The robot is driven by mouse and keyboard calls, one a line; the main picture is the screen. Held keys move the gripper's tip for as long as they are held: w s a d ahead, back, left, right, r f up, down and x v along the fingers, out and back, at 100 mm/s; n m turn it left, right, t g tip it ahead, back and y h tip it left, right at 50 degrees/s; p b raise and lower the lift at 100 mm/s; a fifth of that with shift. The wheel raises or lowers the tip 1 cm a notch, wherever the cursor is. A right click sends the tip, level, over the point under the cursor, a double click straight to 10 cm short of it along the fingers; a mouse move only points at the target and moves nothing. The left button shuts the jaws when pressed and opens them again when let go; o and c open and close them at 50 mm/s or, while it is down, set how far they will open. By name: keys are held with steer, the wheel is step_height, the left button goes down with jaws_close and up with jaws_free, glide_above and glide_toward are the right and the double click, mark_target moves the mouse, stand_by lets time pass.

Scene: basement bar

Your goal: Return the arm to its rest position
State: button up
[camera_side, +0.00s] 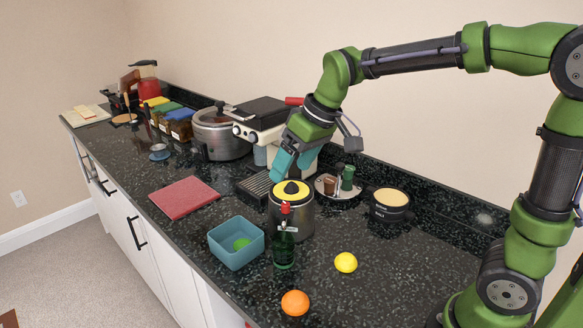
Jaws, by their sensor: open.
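My green arm reaches in from the right of the side view. My gripper (281,166), with teal fingers, is open and points down above the counter, in front of the coffee machine. A round canister (293,213) with a yellow and black top stands below and slightly right of the fingers. The gripper appears empty. Whether its tips touch anything behind the canister I cannot tell.
A teal bin (236,258) holds something green. The coffee machine (262,120) stands behind; the counter's front right is clear.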

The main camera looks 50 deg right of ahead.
steer(key=s+d+m+t, duration=0.2)
steer(key=s+m+t, duration=0.1)
steer(key=s, duration=1.2)
steer(key=shift+s+f+m, duration=0.25)
steer(key=shift+s+m, duration=0.1)
steer(key=shift+m, duration=0.55)
